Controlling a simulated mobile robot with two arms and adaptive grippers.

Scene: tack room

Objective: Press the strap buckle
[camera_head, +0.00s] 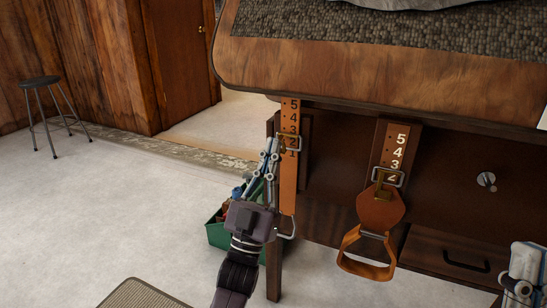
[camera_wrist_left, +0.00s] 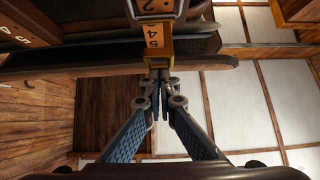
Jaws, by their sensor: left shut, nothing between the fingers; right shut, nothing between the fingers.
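Two orange-brown straps with printed numbers hang under the table edge. The left strap (camera_head: 289,182) carries a metal buckle (camera_head: 298,142) near its lower numbers. The right strap (camera_head: 394,146) has a metal buckle (camera_head: 401,178) above a leather flap and stirrup. My left gripper (camera_head: 271,147) is shut and empty, its tips up beside the left strap's buckle; contact cannot be told. In the left wrist view, the shut tips (camera_wrist_left: 160,76) are just below the numbered strap (camera_wrist_left: 153,42), with a buckle (camera_wrist_left: 156,6) at the top edge. My right gripper (camera_head: 524,272) is shut, partly cut off at lower right.
The wooden table (camera_head: 350,75) overhangs the straps. A leather stirrup (camera_head: 366,265) hangs from the right strap. A green crate (camera_head: 217,236) stands behind my left gripper. A round knob (camera_head: 486,179) and a drawer handle (camera_head: 466,262) are at right. Open floor lies left, with a stool (camera_head: 40,82).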

